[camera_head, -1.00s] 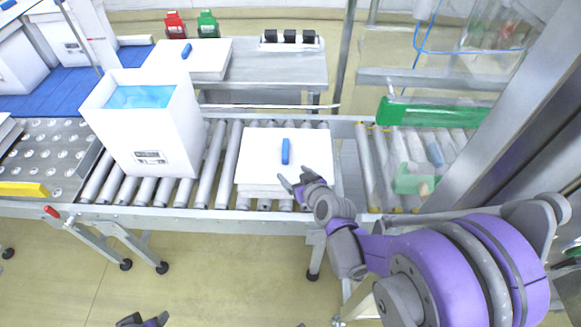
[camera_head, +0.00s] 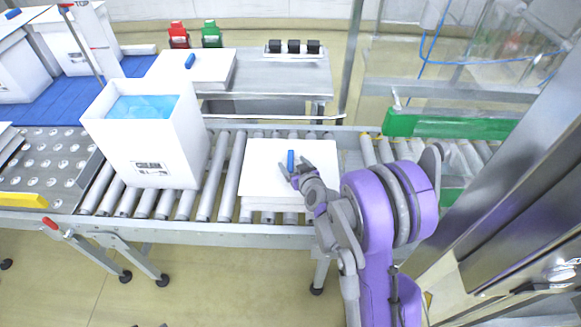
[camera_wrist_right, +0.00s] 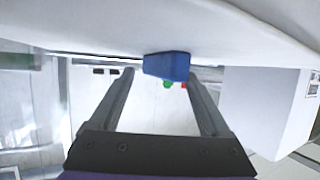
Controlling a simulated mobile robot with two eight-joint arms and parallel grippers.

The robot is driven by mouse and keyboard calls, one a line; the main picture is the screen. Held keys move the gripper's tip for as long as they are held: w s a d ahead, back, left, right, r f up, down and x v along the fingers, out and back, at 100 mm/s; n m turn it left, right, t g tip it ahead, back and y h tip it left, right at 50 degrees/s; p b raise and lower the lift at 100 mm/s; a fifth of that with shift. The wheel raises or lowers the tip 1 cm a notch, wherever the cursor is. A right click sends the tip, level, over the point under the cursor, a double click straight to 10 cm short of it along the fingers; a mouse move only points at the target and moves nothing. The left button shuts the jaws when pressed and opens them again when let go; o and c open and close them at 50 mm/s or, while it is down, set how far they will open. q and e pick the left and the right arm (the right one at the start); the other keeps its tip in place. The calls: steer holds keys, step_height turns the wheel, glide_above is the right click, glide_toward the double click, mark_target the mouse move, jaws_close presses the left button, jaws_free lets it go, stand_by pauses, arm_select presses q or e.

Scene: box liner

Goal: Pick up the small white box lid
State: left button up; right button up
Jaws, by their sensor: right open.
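The small white box lid (camera_head: 262,172) lies flat on the roller conveyor, with a blue handle (camera_head: 291,160) standing on its top. The lid and handle (camera_wrist_right: 166,66) also show in the right wrist view. My right gripper (camera_head: 289,170) is open just above the lid at the near side of the handle. In the right wrist view its fingers (camera_wrist_right: 160,82) are apart, with the handle between them toward the tips; I see no grip on it.
An open white box (camera_head: 155,155) with a blue liner stands on the rollers left of the lid. Another lid (camera_head: 165,66) with a blue handle lies on the grey table behind. A metal post and green-edged conveyor (camera_head: 450,126) stand to the right.

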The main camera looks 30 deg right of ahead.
steer(key=shift+w+f, duration=0.25)
steer(key=shift+w, duration=0.4)
jaws_close()
